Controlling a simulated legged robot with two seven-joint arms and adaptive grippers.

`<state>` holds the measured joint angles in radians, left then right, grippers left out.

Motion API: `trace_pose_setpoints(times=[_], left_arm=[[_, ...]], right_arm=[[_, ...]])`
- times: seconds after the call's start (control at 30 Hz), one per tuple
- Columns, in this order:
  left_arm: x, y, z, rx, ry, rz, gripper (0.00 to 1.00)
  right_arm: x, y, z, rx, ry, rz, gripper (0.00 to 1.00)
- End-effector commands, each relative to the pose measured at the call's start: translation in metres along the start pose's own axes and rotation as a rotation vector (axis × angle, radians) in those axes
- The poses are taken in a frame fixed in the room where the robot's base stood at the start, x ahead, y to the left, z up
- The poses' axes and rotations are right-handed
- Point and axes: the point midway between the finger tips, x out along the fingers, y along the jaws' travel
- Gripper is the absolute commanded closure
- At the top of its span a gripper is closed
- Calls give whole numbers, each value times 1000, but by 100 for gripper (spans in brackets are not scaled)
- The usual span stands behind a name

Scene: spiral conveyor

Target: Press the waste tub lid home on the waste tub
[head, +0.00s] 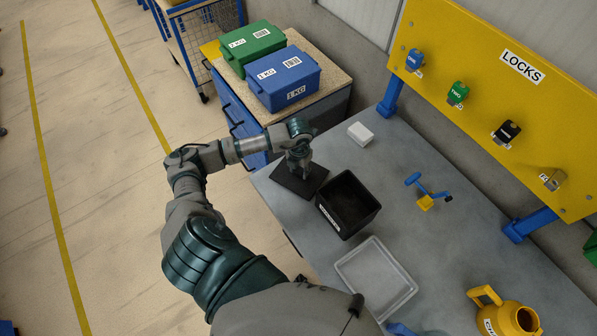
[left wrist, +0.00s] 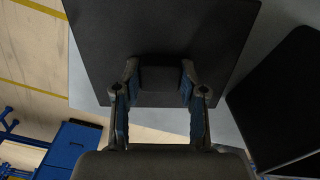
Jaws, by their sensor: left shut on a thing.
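The waste tub lid (head: 290,187) is a flat, dark square plate with a raised block in its middle. My left gripper (head: 300,165) is over it and shut on that block, as the left wrist view shows with a finger on each side (left wrist: 159,78). The lid is near the left edge of the grey bench, left of the waste tub (head: 372,194) and apart from its opening. I cannot tell whether the lid is lifted or resting. The tub is a black, open-topped square bin with a white label; it also shows in the left wrist view (left wrist: 285,100). My right gripper is out of view.
A grey tray (head: 345,268) lies in front of the tub. A small white box (head: 361,133) stands behind it. The cabinet (head: 325,90) with crates is behind the lid.

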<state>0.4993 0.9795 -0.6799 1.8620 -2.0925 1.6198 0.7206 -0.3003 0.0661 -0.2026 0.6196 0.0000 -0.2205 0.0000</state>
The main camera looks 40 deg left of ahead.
Motion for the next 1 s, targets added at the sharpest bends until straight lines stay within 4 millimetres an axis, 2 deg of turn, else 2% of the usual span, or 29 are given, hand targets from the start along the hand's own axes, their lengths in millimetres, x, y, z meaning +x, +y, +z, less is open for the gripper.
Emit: trace_pose_setpoints(times=[0.17, 0.37, 0.57, 0.7, 0.8, 1.0], left_arm=[[-5, 0, -2, 0, 7, 6, 100], [-31, 1, -1, 0, 2, 4, 100], [-34, 10, -45, 2, 7, 8, 100], [-38, 18, -89, 4, 10, 13, 100], [-41, 22, -115, 4, 11, 13, 100], [-47, 25, -144, 1, 7, 10, 100]], right_arm=[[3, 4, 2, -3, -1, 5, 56], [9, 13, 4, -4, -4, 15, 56], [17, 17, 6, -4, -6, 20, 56], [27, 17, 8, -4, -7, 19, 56], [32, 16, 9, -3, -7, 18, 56], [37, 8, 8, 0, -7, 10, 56]])
